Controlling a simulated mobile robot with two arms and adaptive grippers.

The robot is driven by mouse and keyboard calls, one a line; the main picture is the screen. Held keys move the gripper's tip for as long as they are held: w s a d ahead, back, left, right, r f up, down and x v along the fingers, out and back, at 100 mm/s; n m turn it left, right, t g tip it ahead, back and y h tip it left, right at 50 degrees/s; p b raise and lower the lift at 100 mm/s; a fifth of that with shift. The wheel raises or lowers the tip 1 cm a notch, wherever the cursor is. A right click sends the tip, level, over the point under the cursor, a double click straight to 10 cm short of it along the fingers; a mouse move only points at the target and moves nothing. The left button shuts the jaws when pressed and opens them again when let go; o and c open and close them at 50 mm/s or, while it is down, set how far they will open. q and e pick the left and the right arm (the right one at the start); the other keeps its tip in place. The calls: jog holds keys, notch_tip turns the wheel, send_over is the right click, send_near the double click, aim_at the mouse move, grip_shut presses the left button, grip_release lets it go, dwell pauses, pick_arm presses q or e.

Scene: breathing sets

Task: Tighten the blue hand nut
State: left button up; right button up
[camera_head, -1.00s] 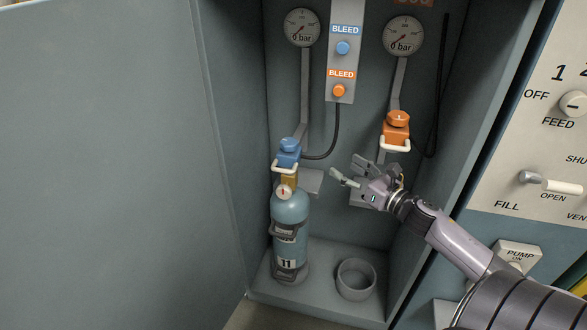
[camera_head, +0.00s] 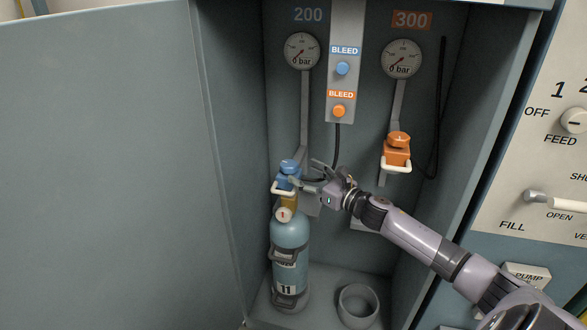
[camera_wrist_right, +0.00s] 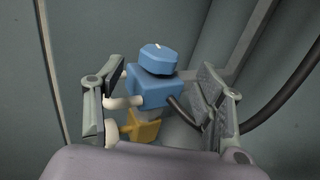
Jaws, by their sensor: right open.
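The blue hand nut (camera_head: 289,166) sits on top of a blue connector block (camera_head: 287,181) above the valve of a blue-grey cylinder (camera_head: 290,242) marked 11. A white loop handle (camera_head: 283,190) is on the block's front. In the wrist view the nut (camera_wrist_right: 158,58) is an upright blue knob with a white mark, above the block (camera_wrist_right: 153,88) and a yellow valve (camera_wrist_right: 146,127). My right gripper (camera_head: 303,185) is open at the block's right side. In the wrist view its fingers (camera_wrist_right: 155,103) stand either side of the block, with the nut beyond them. My left gripper is not in view.
An orange connector (camera_head: 397,151) hangs at the right, and an empty round holder (camera_head: 358,304) is on the cabinet floor. A black hose (camera_head: 336,150) runs to the blue block. Cabinet walls enclose both sides. Two gauges (camera_head: 301,49) (camera_head: 402,58) read near zero.

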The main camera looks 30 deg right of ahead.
aim_at(296, 169)
jog(key=shift+w+a, duration=0.25)
jog(key=shift+w, duration=1.05)
jog(key=shift+w+a, duration=0.25)
jog(key=shift+w, duration=1)
jog(key=shift+c, duration=0.5)
jog(key=c, duration=1.1)
